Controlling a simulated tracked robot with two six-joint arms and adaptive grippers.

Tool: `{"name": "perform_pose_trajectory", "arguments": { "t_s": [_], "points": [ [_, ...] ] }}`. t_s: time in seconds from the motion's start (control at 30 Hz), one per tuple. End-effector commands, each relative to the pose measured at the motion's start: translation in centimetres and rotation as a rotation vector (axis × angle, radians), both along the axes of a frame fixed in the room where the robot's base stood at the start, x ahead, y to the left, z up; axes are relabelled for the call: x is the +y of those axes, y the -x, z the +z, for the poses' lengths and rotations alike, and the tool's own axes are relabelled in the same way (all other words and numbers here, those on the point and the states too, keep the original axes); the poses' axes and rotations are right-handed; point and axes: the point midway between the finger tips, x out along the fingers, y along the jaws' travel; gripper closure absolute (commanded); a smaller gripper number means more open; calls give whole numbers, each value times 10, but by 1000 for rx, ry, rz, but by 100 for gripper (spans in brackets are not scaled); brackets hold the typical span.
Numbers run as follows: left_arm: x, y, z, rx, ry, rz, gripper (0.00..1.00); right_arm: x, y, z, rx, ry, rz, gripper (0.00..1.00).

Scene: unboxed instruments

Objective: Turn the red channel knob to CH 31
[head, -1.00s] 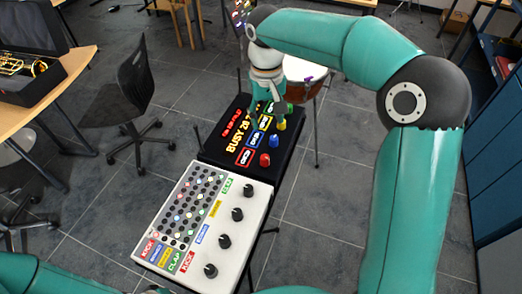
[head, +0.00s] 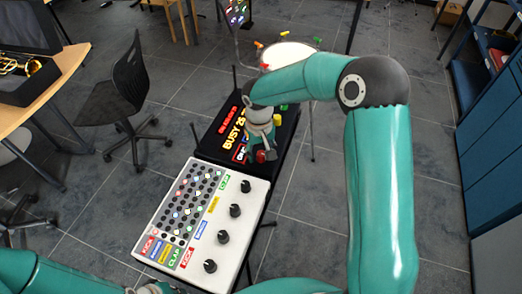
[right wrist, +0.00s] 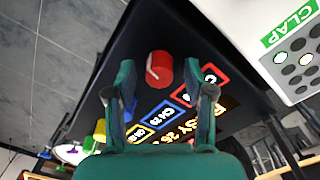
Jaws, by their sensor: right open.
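The red channel knob (head: 261,156) stands at the near right of a black panel (head: 206,139) with lit text starting "BUSY". My right gripper (head: 262,143) hangs just above it in the head view and partly hides the panel. In the right wrist view the red knob (right wrist: 159,68), with a pale pointer line, shows between and beyond the open fingers (right wrist: 162,85). No contact with the knob shows. A red-framed label (right wrist: 207,78) lies beside the knob; its number is hidden by a finger. My left arm shows at bottom left, without its fingers.
A yellow knob (head: 277,120) and a green knob (head: 281,107) stand farther along the panel; a blue knob (right wrist: 130,111) shows by a finger. A white mixer-like box (head: 153,221) with several black knobs adjoins the near side. A drum (head: 287,52) stands behind.

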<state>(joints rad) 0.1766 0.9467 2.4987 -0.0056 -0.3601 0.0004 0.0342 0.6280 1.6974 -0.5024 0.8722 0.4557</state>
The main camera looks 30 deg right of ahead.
Motion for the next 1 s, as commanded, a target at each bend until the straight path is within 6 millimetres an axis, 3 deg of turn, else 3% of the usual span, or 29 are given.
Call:
{"name": "perform_pose_trajectory", "arguments": {
  "t_s": [0.27,0.57,1.0],
  "points": [
    [0,0,0,0,0,0,100,0,0,-1,0,0,0,49],
    [0,0,0,0,0,0,100,0,0,-1,0,0,0,99],
    [0,0,-10,0,0,0,100,0,0,-2,-1,0,-60,100]
  ]
}}
